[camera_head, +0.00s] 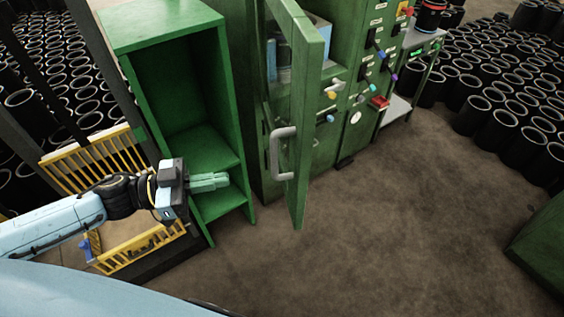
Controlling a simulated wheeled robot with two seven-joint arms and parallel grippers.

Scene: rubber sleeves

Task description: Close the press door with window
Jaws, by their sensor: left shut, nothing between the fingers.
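The green press door with window (307,130) stands open, swung out from the press (340,80) toward me. Its grey handle (276,152) is on the side facing left. My left gripper (222,181) is shut and empty, in front of the green shelf cabinet, to the left of the door handle and apart from it. My right gripper is not in view.
A green open shelf cabinet (163,25) stands left of the press, close behind my left gripper. Yellow racks (95,160) are at the left. Many black rubber sleeves (497,125) stand at the right. The brown floor (400,220) right of the door is clear.

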